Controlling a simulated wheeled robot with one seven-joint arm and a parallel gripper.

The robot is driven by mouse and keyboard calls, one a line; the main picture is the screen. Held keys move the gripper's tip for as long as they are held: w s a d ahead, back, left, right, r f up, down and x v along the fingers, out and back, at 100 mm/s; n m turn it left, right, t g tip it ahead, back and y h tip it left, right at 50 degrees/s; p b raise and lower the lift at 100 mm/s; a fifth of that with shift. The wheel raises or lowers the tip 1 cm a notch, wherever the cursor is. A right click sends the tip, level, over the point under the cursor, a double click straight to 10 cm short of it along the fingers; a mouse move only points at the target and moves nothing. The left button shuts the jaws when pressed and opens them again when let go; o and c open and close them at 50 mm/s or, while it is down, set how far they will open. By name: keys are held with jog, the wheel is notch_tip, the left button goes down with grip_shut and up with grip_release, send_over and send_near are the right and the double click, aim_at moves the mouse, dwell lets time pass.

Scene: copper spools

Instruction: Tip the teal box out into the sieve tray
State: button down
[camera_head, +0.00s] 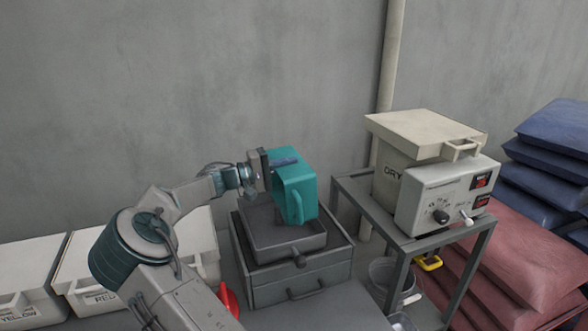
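The teal box (305,187) is up over the dark grey sieve tray (270,249), turned well over from upright. A loop handle on the box shows on the side facing me. My gripper (284,161) reaches in from the left and is shut on the box at its upper left edge. The sieve tray has a short front handle and sits on a grey drawer unit (300,286). The inside of the box cannot be seen, and the box hides the back right part of the tray. No spools can be made out.
A cream dryer (412,165) with a control panel stands on a metal-framed stand (425,238) to the right. Lidded white bins (90,262) line the left, and a red scoop-like item (229,299) lies by the unit. Stacked red sacks (525,265) and blue sacks (550,150) fill the far right.

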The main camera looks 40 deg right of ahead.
jog(key=a+f+h+b, duration=0.1)
jog(key=a+b, duration=0.1)
jog(key=w+a+f+h+b, duration=0.1)
jog(key=b, duration=0.1)
jog(key=shift+a+f+g+h, duration=0.3)
jog(key=shift+a+f, duration=0.05)
jog(key=shift+r, duration=0.1)
dwell(2.0)
